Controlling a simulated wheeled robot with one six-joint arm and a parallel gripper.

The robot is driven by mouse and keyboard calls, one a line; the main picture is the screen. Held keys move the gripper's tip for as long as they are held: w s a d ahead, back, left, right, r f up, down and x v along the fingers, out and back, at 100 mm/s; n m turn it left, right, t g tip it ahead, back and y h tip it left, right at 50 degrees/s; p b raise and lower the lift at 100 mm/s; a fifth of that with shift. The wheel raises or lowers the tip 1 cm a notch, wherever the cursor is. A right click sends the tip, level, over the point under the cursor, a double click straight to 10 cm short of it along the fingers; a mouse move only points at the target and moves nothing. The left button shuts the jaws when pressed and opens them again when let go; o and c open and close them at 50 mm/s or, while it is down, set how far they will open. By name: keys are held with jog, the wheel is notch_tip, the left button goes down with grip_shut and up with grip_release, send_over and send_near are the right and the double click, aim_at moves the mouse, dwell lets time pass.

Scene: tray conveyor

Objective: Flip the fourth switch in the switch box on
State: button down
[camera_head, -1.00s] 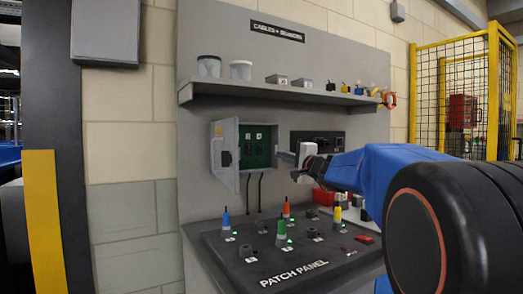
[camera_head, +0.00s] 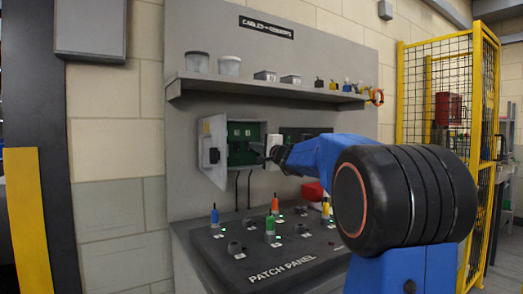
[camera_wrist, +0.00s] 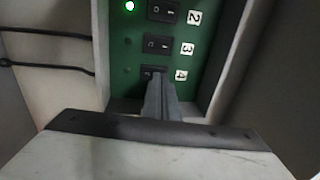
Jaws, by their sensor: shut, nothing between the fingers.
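The grey switch box (camera_head: 243,166) is on the wall panel with its door (camera_head: 212,155) swung open to the left. Its green switch plate also shows in the wrist view (camera_wrist: 206,60). Black switches sit beside labels 2, 3 and 4. The fourth switch (camera_wrist: 148,71) is partly hidden behind my fingers. The lamp beside switch 2 (camera_wrist: 130,6) is lit green; those beside switch 3 (camera_wrist: 157,44) and switch 4 look dark. My gripper (camera_wrist: 157,80) is shut and empty, its tips at the fourth switch; I cannot tell whether they touch it. It also shows at the box in the head view (camera_head: 260,153).
A shelf (camera_head: 270,85) with tubs and small parts runs above the box. Below it a patch panel (camera_head: 290,268) carries upright coloured plugs (camera_head: 270,230). Two black cables (camera_wrist: 45,66) hang under the box. A yellow fence (camera_head: 402,90) stands at the right.

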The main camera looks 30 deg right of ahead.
jog(key=shift+w+r, duration=0.15)
jog(key=shift+w, duration=1)
jog(key=shift+w+r, duration=0.1)
